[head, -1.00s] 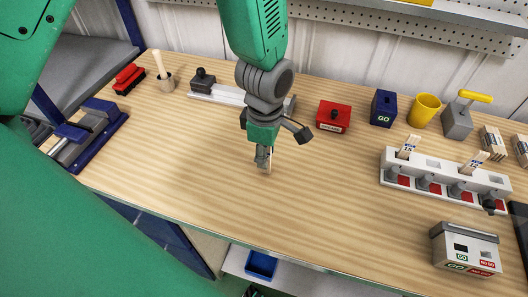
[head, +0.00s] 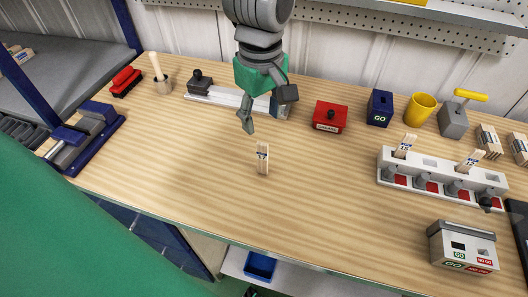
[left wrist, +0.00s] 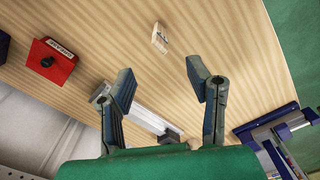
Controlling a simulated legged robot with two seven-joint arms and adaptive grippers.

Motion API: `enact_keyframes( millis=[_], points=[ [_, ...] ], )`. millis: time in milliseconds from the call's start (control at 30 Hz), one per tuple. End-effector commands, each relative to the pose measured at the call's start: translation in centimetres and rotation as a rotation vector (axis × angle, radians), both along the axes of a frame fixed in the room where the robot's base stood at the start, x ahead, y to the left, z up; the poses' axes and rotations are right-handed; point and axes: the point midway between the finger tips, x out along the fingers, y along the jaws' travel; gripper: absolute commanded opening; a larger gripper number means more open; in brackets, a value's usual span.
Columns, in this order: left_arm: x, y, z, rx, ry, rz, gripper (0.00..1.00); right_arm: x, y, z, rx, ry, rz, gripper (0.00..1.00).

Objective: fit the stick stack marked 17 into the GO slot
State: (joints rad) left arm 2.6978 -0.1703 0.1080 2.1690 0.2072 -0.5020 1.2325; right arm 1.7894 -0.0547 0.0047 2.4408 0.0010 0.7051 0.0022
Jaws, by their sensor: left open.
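A grey-white box (head: 463,247) with GO and NO GO labels and dark openings stands at the front right. A blue box marked GO (head: 380,108) stands at the back. My right gripper is not seen.
A white rack (head: 440,182) at the right holds two labelled stacks. A red box (head: 330,117), yellow cup (head: 423,108) and yellow-handled grey block (head: 454,120) stand at the back. A blue-based device (head: 88,135) is at the left.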

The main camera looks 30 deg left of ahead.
Motion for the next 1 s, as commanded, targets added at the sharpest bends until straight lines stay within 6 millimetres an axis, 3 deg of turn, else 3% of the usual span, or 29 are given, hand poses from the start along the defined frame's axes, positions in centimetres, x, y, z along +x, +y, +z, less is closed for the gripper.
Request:
enact_keyframes(
  millis=[200, 400, 567, 1000],
  points=[
    [0.3, 0.3, 0.1, 0.003, 0.011, -0.583, 0.45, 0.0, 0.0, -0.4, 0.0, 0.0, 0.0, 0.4],
    [0.5, 0.4, 0.2, 0.004, 0.016, -0.92, 0.45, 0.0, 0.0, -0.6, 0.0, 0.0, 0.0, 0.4],
    [0.4, 0.4, -0.4, 0.002, 0.021, -1.006, 0.45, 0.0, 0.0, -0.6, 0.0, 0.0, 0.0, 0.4],
    [0.4, 0.3, -7.8, 0.003, 0.021, -1.008, 0.45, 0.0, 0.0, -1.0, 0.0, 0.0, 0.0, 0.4]
  ],
)
